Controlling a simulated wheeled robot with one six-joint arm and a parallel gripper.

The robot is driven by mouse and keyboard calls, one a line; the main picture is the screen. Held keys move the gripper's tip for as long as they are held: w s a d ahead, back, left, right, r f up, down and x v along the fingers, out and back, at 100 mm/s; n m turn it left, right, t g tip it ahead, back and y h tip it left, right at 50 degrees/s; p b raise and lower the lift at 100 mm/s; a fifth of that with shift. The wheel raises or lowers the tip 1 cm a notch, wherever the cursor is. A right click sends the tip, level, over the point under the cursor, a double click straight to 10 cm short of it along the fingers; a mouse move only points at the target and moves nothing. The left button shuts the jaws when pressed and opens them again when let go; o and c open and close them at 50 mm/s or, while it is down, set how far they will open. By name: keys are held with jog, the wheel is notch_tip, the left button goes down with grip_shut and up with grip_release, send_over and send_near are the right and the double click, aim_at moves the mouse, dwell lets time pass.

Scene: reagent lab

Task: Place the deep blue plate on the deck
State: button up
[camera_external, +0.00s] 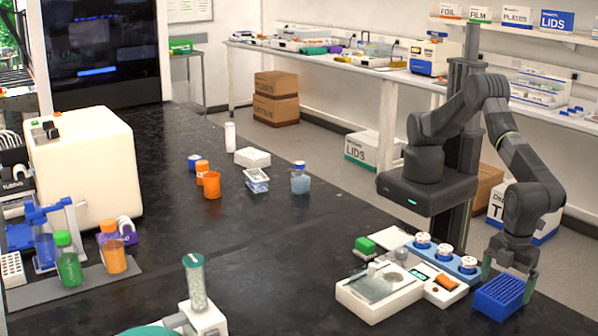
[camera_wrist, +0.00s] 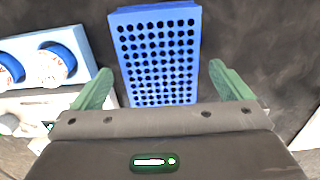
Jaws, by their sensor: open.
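The deep blue plate (camera_external: 498,297) is a block with a grid of round holes. It sits on the black bench at the lower right, and it fills the upper middle of the wrist view (camera_wrist: 158,55). My gripper (camera_external: 507,283) is over it with green fingers on either side. In the wrist view my gripper (camera_wrist: 165,80) is open, with the plate between and ahead of the fingertips and a gap showing at the right finger. The deck is not clearly identifiable; a white instrument (camera_external: 380,290) stands left of the plate.
A blue rack with several white-and-blue lidded jars (camera_external: 445,253) stands close behind and left of the plate. A small white device with an orange panel (camera_external: 440,287) is beside it. Bottles, a white box (camera_external: 252,158) and an orange cup (camera_external: 211,185) stand farther back. The bench middle is clear.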

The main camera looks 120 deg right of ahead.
aim_at(504, 288)
notch_tip(504, 288, up, 9)
jog(key=b, duration=0.1)
